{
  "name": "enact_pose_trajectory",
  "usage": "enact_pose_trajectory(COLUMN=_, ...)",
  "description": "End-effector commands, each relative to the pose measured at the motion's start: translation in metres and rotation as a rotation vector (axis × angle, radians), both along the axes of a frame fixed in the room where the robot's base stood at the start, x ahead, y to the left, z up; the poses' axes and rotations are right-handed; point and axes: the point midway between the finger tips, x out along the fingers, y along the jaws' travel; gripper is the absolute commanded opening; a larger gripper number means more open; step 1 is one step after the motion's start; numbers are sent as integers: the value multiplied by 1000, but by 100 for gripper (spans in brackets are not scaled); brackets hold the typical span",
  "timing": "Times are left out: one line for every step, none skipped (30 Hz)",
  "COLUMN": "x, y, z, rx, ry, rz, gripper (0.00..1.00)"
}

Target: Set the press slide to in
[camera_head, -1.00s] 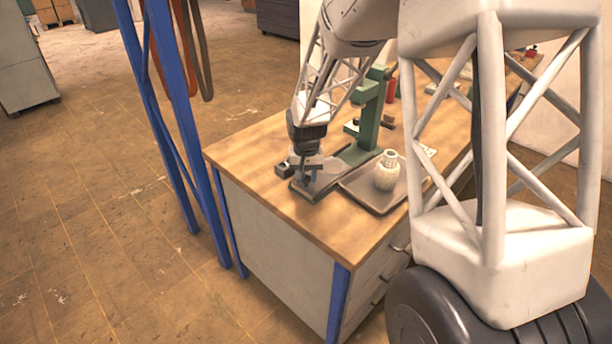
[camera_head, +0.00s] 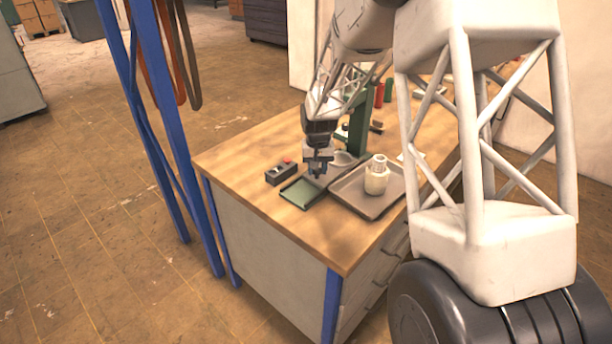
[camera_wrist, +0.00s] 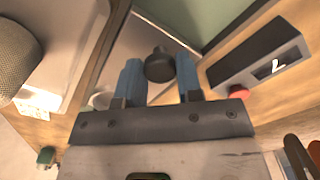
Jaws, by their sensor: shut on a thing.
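The green press (camera_head: 358,125) stands on the wooden bench, with its column just behind my gripper. Its slide track (camera_head: 301,192) runs toward the bench's near left edge, and the front part shows a bare green bed. My gripper (camera_head: 318,170) is over the track near the press foot. In the wrist view a dark round knob (camera_wrist: 158,66) sits between the blue fingers of my gripper (camera_wrist: 159,80), which is shut on it. The arm partly hides the slide and press.
A small dark box (camera_head: 281,173) with a red button stands left of the track. A grey tray (camera_head: 350,207) holding a pale jar (camera_head: 377,176) lies right of it. Blue posts (camera_head: 175,130) rise left of the bench.

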Motion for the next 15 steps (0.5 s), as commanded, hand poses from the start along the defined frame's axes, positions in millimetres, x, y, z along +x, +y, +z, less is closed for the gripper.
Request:
enact_pose_trajectory(x=6, y=-6, z=0, rx=1, ry=-2, rz=-2, gripper=0)
enact_pose_trajectory(x=9, y=-8, z=0, rx=1, ry=-2, rz=-1, gripper=0)
enact_pose_trajectory(x=11, y=-10, z=0, rx=1, ry=-2, rz=0, gripper=0)
enact_pose_trajectory(x=12, y=-11, z=0, rx=1, ry=-2, rz=0, gripper=0)
enact_pose_trajectory(x=13, y=-12, z=0, rx=0, ry=-1, rz=1, gripper=0)
enact_pose_trajectory(x=14, y=-13, z=0, rx=0, ry=-1, rz=1, gripper=0)
enact_pose_trajectory(x=14, y=-13, z=0, rx=0, ry=-2, rz=1, gripper=0)
enact_pose_trajectory(x=14, y=-13, z=0, rx=0, ry=-2, rz=1, gripper=0)
enact_pose_trajectory(x=14, y=-14, z=1, rx=0, ry=-2, rz=1, gripper=0)
enact_pose_trajectory(x=14, y=-14, z=1, rx=0, ry=-3, rz=0, gripper=0)
enact_pose_trajectory(x=15, y=-14, z=1, rx=0, ry=-3, rz=0, gripper=0)
enact_pose_trajectory(x=15, y=-14, z=1, rx=0, ry=-3, rz=0, gripper=0)
enact_pose_trajectory(x=15, y=-14, z=1, rx=0, ry=-4, rz=0, gripper=0)
enact_pose_trajectory(x=15, y=-14, z=1, rx=0, ry=-4, rz=0, gripper=0)
enact_pose_trajectory(x=15, y=-15, z=1, rx=0, ry=-4, rz=0, gripper=40)
